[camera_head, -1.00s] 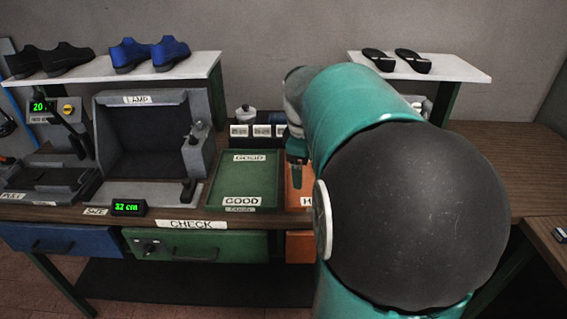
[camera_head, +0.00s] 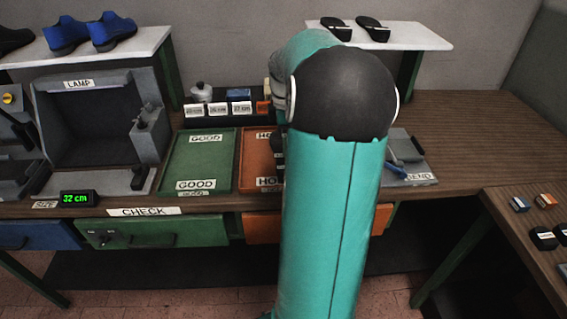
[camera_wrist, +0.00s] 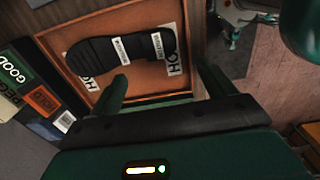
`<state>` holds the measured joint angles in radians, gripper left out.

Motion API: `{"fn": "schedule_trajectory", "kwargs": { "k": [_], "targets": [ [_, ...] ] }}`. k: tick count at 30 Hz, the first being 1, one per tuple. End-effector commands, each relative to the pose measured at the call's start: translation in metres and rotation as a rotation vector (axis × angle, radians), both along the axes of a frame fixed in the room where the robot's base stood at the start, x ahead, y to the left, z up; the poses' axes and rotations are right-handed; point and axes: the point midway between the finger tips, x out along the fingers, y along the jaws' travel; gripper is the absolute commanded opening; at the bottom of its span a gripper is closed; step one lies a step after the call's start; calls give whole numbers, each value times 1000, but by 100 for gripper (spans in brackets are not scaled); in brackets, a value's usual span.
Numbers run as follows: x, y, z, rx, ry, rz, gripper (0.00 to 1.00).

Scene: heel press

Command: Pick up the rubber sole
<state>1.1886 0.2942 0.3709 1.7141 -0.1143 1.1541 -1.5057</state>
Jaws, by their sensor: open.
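A black rubber sole (camera_wrist: 120,50) with small white labels lies in the orange HOLD tray (camera_wrist: 150,85) in the wrist view. In the head view the same orange tray (camera_head: 252,160) is partly covered by my arm, and the sole cannot be made out clearly. My gripper (camera_wrist: 163,77) is open and empty, its two green fingers spread on the near side of the sole. The fingers look apart from the sole. The gap in height cannot be told. In the head view my arm hides the gripper.
The green GOOD tray (camera_head: 200,160) is empty, left of the orange tray. A lamp box (camera_head: 103,122) stands farther left. Small label blocks and a pot (camera_head: 201,93) stand behind the trays. Two dark soles lie on the right shelf (camera_head: 432,39). The bench right of my arm is mostly clear.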

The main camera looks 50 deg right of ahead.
Motion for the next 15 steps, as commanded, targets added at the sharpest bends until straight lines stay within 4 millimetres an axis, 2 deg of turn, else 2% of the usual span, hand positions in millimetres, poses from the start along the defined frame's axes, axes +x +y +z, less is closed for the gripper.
{"fn": "schedule_trajectory", "kwargs": {
  "k": [3, 6, 15],
  "targets": [
    [-2, 0, -26, 5, 4, -3, 82],
    [-1, -1, -42, 3, 3, -3, 82],
    [0, -2, -69, 4, 2, -1, 82]
  ]
}}
